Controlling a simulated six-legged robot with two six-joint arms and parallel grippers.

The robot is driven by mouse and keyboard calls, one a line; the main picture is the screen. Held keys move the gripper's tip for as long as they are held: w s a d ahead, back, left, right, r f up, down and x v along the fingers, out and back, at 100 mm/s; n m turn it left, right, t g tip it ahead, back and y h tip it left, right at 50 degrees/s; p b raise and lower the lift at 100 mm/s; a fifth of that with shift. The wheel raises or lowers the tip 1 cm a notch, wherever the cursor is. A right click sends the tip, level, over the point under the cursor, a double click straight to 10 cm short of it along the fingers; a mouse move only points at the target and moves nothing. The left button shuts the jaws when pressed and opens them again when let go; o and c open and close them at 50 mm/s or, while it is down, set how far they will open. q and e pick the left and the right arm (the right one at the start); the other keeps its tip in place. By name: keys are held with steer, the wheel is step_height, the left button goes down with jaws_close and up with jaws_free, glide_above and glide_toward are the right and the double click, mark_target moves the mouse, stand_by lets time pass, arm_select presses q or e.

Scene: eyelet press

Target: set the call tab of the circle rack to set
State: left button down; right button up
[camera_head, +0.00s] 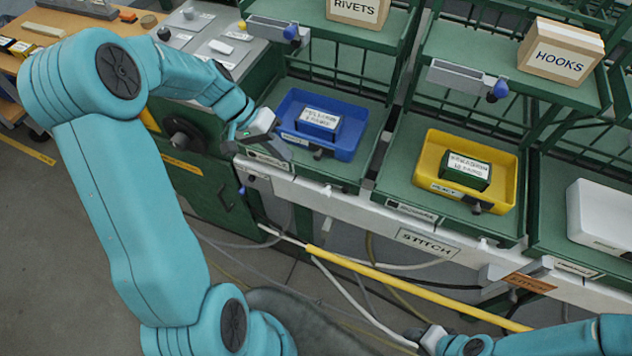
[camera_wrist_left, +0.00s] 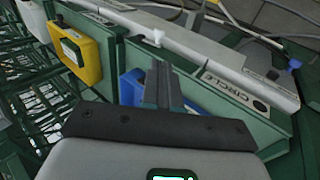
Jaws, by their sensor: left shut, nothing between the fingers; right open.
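The circle rack's green front lip carries a CIRCLE label (camera_wrist_left: 228,91) in the left wrist view. In that view a blue knob (camera_wrist_left: 293,65) sits on the pale rail, beyond the label; I take it for the call tab. In the head view a grey bracket (camera_head: 257,178) with a blue knob (camera_head: 241,190) is on the rail below the blue bin (camera_head: 340,142). My left gripper (camera_head: 283,149) is shut and empty above the lip, apart from the knob; its fingers show in the wrist view (camera_wrist_left: 160,85). My right gripper (camera_head: 428,335) is open at the bottom, away from the rack.
A yellow bin (camera_head: 427,158) stands in the bay to the right, and a white bin (camera_head: 590,205) beyond it. Upper shelves hold RIVETS (camera_head: 358,10) and HOOKS (camera_head: 560,57) boxes. A grey control panel (camera_head: 205,45) is at the left. Cables hang below the rail.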

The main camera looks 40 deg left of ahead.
mark_target(323, 191)
arm_select(q)
steer(key=p+x, duration=0.1)
steer(key=x, duration=1.2)
steer(key=shift+d+f+p, duration=0.2)
steer(key=shift+f+p, duration=0.05)
steer(key=shift+p, duration=0.15)
steer(key=shift+a+f+b, duration=0.15)
steer(key=shift+f+b, duration=0.85)
steer(key=shift+b, duration=1.4)
steer(key=shift+a+f+b, duration=0.1)
steer(key=shift+f+b, duration=0.85)
steer(key=shift+b, duration=1.45)
steer(key=shift+r, duration=0.15)
